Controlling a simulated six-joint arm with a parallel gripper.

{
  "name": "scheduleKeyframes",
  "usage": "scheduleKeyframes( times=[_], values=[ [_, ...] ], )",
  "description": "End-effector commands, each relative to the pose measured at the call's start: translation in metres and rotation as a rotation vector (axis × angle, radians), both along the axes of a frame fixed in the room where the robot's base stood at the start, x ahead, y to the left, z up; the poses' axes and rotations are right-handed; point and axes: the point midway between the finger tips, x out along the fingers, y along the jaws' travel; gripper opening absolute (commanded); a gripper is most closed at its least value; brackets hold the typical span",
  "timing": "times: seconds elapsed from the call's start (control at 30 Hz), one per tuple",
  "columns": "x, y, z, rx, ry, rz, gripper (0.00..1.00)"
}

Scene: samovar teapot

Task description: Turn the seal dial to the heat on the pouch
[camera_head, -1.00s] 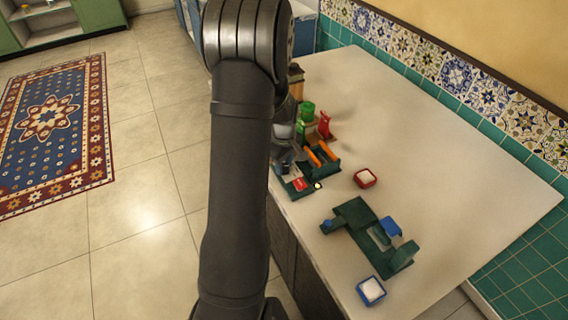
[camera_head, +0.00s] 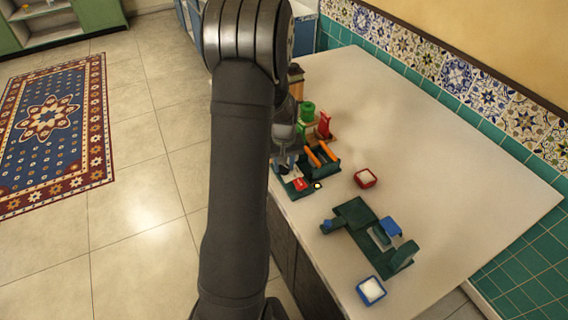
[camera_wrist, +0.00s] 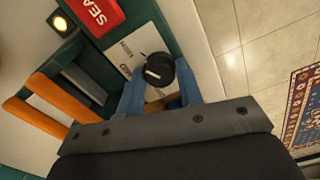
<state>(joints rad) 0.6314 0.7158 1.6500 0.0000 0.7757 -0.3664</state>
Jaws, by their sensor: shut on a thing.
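The seal dial (camera_wrist: 159,70) is a black round knob with a white pointer mark, on a pale printed plate (camera_wrist: 130,52) of the dark green sealer. My gripper (camera_wrist: 160,92) has its blue fingers on either side of the knob and is shut on it. The print around the dial is too small to read surely. A red button (camera_wrist: 92,10) with white letters beginning "SEA" is beside the plate; it also shows in the head view (camera_head: 299,184). A round lamp (camera_wrist: 60,22) glows yellow. Orange bars (camera_wrist: 50,105) lie across the sealer. I cannot make out a pouch.
Green (camera_head: 307,108) and red (camera_head: 324,125) items stand behind the sealer.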

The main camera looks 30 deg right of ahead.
Motion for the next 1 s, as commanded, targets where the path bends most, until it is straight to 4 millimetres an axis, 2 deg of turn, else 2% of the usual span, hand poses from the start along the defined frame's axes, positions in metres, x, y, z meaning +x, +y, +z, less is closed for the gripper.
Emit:
scheduleKeyframes(
  times=[0.33, 0.83, 0.87, 0.93, 1.0],
  values=[
    [0.0, -0.0002, 0.0001, 0.0, -0.001, -0.127, 0.1],
    [0.0, -0.0001, 0.0, 0.0, 0.0, -0.144, 0.1],
    [0.0, -0.0001, 0.0, 0.0, 0.0, -0.144, 0.39],
    [0.0, -0.0001, 0.0, 0.0, 0.0, -0.144, 0.53],
    [0.0, -0.0001, -0.0001, 0.0, 0.0, -0.144, 0.55]
  ],
)
